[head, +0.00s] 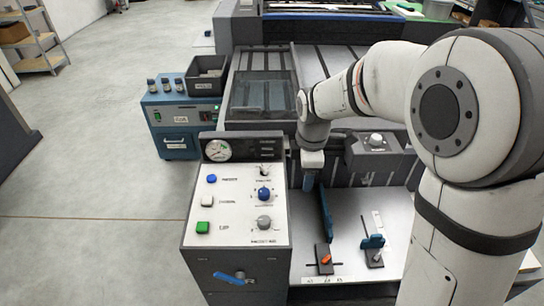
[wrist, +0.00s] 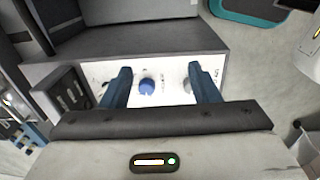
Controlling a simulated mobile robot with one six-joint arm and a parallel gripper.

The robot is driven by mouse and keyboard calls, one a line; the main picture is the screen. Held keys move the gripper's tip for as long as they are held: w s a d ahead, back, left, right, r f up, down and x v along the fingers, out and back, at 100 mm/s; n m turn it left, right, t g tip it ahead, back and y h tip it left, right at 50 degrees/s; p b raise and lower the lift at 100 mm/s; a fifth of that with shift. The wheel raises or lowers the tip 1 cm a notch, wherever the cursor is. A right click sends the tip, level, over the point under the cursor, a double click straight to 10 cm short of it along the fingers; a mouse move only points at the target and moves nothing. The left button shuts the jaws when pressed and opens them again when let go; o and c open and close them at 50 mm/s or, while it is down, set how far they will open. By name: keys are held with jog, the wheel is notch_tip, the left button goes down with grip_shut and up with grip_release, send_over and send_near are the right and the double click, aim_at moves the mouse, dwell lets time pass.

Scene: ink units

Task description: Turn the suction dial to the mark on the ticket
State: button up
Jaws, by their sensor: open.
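The control panel (head: 235,210) has a blue knob (head: 264,193) and a grey knob (head: 264,222) on its right side. Their labels are too small to read, so I cannot tell which is the suction dial. In the wrist view the blue knob (wrist: 147,86) shows between my fingers, nearer the left one, and the grey knob (wrist: 187,86) is beside the right finger. My gripper (wrist: 160,72) is open and empty, with no visible contact with either knob. I cannot make out a ticket or its mark.
The panel also carries a gauge (head: 218,150), a blue button (head: 211,179), a white button (head: 207,202) and a green button (head: 203,227). A blue handle (head: 235,278) sticks out in front. Lever fixtures (head: 374,250) stand to the right. A blue cabinet (head: 170,125) stands behind left.

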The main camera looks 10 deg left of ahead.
aim_at(264, 192)
jog(key=a+f+n+p, duration=0.1)
jog(key=a+n, duration=0.2)
jog(key=a, duration=0.1)
jog(key=w+a+f+n+p, duration=0.1)
jog(key=a+f+n, duration=0.1)
jog(key=a+n, duration=0.1)
jog(key=w+a+f+n+p, duration=0.1)
jog(key=a+n, duration=0.1)
jog(key=a, duration=0.2)
jog(key=shift+a+f+n+g, duration=0.2)
jog(key=shift+a+n+g, duration=0.15)
jog(key=shift+n+g, duration=0.05)
jog(key=shift+a+f, duration=0.1)
jog(key=shift+f, duration=0.3)
jog(key=shift+f+p, duration=0.95)
jog(key=shift+f, duration=2.6)
